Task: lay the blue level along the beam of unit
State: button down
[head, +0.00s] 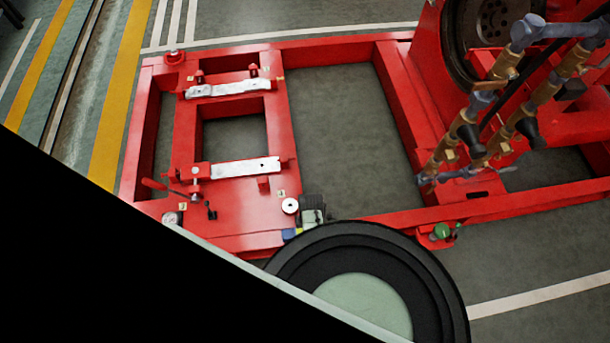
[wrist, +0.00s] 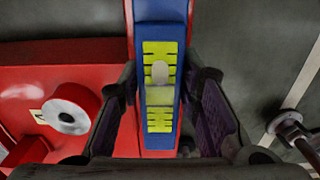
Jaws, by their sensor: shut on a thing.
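The blue level (wrist: 160,35) has a yellow-green marked face and lies lengthwise up the middle of the wrist view. My gripper (wrist: 163,85) has one dark finger on each side of it and is shut on it. In the head view a small blue end of the level (head: 289,234) shows beside my gripper (head: 312,216), and my arm hides the rest. A red beam (wrist: 129,12) of the unit shows along both edges of the level and runs the same way. I cannot tell whether the level touches the beam.
The red unit frame (head: 335,53) has two pale bars (head: 228,88) across it and open gaps to the floor. A white round piece (head: 290,205) stands close to my gripper and shows at left in the wrist view (wrist: 70,108). A green-topped fitting (head: 441,231) is to the right.

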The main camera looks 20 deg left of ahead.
jog(key=shift+a+f, duration=0.15)
jog(key=shift+f, duration=0.15)
jog(key=shift+w+f, duration=0.1)
jog(key=c, duration=1.6)
grip_release()
jog(key=shift+f, duration=0.1)
jog(key=shift+c, duration=0.2)
jog(key=o, duration=0.5)
jog(key=shift+c, duration=0.2)
notch_tip(320, 180, up, 12)
jog(key=p, duration=0.1)
jog(key=shift+r, duration=0.2)
